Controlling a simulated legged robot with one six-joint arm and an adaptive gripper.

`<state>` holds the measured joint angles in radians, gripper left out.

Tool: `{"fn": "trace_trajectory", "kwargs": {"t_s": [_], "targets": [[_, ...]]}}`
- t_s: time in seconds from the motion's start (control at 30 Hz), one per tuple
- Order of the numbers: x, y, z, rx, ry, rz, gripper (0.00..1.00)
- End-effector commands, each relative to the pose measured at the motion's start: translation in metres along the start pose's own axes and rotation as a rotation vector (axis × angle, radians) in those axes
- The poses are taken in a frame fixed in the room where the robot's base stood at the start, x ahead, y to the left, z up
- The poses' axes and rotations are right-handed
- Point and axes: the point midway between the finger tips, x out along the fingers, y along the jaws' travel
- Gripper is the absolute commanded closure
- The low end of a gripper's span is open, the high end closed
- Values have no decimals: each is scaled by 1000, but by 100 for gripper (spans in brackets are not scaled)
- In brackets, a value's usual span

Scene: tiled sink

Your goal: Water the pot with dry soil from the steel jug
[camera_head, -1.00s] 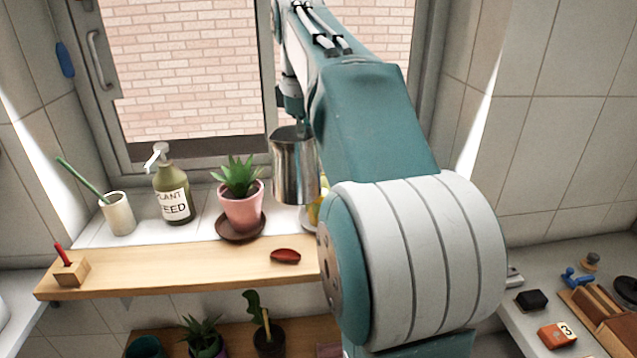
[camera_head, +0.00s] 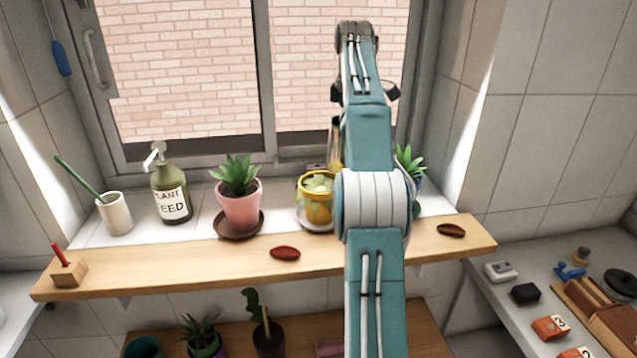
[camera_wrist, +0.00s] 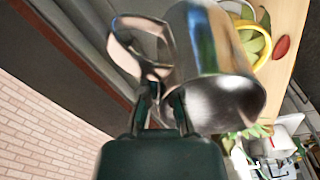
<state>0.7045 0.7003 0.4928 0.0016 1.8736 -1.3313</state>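The steel jug (camera_wrist: 212,60) fills the middle of the wrist view, with its curved handle (camera_wrist: 140,45) between my fingers. My gripper (camera_wrist: 165,100) is shut on that handle. In the head view my arm hides the gripper and most of the jug; only a sliver of the jug (camera_head: 335,145) shows, above and behind the yellow pot. A pink pot (camera_head: 240,212) with a spiky plant stands on the sill. The yellow pot (camera_head: 316,208) holds a pale green plant. A third plant (camera_head: 410,165) stands right of my arm, its pot mostly hidden. I cannot tell which soil is dry.
A plant feed bottle (camera_head: 171,195) and a white cup (camera_head: 115,213) stand left on the sill. A red dish (camera_head: 285,253) and a brown dish (camera_head: 451,230) lie on the wooden shelf (camera_head: 190,265). The window (camera_head: 185,70) is behind.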

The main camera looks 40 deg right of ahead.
Motion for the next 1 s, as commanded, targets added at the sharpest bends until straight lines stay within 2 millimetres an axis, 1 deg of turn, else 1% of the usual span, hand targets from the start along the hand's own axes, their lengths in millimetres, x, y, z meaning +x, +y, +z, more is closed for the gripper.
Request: {"fn": "trace_trajectory", "kwargs": {"t_s": [0.1, 0.2, 0.33, 0.7, 0.83, 1.0], "targets": [[8, 10, 8, -10, 2, 3, 100], [13, 13, 13, 4, -12, -10, 100], [15, 14, 15, 11, -17, -12, 100], [12, 12, 14, 15, -29, 5, 100], [9, 10, 12, 13, -50, 38, 100], [4, 3, 8, 10, -96, 109, 100]]}}
